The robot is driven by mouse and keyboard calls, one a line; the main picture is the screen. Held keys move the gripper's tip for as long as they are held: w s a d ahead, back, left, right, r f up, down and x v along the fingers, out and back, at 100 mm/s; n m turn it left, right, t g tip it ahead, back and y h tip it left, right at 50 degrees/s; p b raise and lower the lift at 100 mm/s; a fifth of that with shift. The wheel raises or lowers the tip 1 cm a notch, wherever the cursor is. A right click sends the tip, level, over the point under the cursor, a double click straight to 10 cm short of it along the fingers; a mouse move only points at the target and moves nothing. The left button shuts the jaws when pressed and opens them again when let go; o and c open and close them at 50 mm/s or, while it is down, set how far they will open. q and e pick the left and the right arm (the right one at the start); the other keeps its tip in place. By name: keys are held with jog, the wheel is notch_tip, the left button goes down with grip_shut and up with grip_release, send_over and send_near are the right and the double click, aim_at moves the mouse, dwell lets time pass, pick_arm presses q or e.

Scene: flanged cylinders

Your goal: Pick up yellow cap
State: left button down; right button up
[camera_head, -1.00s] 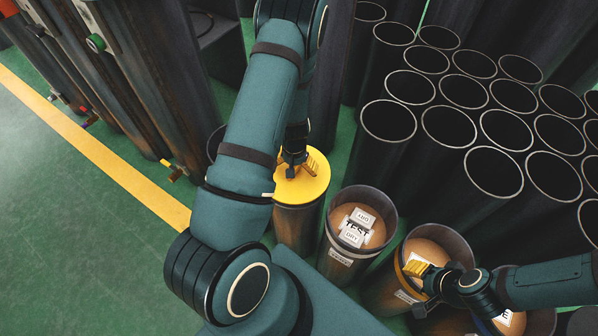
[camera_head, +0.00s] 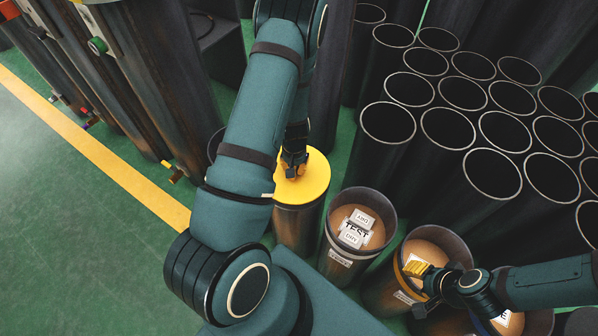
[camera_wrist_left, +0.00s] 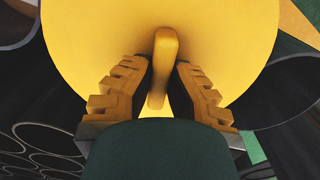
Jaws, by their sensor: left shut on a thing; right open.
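The yellow cap (camera_head: 313,182) is a round disc on top of a dark cylinder, below my left gripper in the head view. In the left wrist view the cap (camera_wrist_left: 80,40) fills the upper middle, with a raised yellow handle (camera_wrist_left: 162,65) at its centre. My left gripper (camera_head: 293,172) is shut on this handle. Its yellow ridged fingers (camera_wrist_left: 160,80) stand on both sides of the handle in the wrist view. My right gripper (camera_head: 420,277) is open at the lower right, over an open cylinder with a brown filling.
A flanged cylinder with white labels (camera_head: 357,230) stands right of the capped one. Another cylinder (camera_head: 437,238) stands under my right gripper. Many open dark tubes (camera_head: 448,126) crowd the upper right. Large dark cylinders (camera_head: 150,80) stand upper left. Green floor (camera_head: 70,200) is free at left.

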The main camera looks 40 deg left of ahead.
pick_arm(q)
jog(key=shift+r+p, duration=0.95)
jog(key=shift+r, duration=0.5)
